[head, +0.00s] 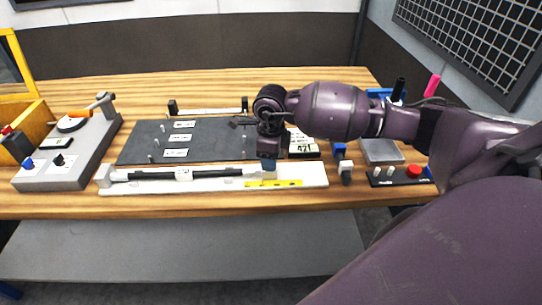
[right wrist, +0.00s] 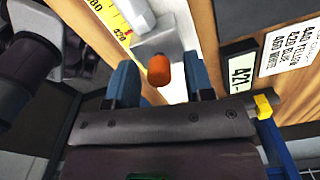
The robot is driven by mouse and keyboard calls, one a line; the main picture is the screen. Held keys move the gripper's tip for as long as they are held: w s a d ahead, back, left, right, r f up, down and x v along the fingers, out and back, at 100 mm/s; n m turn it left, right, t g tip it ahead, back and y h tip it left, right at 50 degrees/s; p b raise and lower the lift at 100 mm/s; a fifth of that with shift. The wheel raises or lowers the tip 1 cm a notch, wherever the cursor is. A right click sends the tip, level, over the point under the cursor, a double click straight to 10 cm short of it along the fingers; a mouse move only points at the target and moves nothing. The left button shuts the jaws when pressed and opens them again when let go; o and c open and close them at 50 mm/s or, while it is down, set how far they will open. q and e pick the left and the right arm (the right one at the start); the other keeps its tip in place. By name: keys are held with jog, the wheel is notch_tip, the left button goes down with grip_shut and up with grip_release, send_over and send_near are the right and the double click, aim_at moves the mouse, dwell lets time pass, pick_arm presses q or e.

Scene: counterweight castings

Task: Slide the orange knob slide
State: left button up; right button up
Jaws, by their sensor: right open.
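In the right wrist view the orange knob (right wrist: 159,70) sticks out from a grey slide block (right wrist: 158,42) on a white rail. The knob lies between the two blue fingers of my right gripper (head: 268,164), which is open with a gap showing on each side. In the head view this gripper is over the right part of the white rail base (head: 225,180), at the yellow scale (head: 275,184), and hides the knob and block. My left gripper is not in view.
A dark board (head: 205,145) with pegs and labels lies behind the rail. A grey control box (head: 65,155) stands at left. A label sign (head: 302,143), a blue-topped post (head: 345,172) and a panel with a red button (head: 413,171) stand at right.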

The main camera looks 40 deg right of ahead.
grip_shut()
jog(key=s+d, duration=0.1)
jog(key=d, duration=0.2)
jog(key=s+d, duration=0.2)
jog(key=d, duration=0.1)
jog(key=s+d, duration=0.2)
jog(key=d, duration=0.1)
jog(key=shift+s+b, duration=0.25)
jog(key=shift+b, duration=0.1)
grip_release()
jog(key=shift+a, duration=0.1)
notch_tip(320, 180, up, 11)
dwell(0.4)
jog(key=shift+f, duration=0.1)
dwell(0.4)
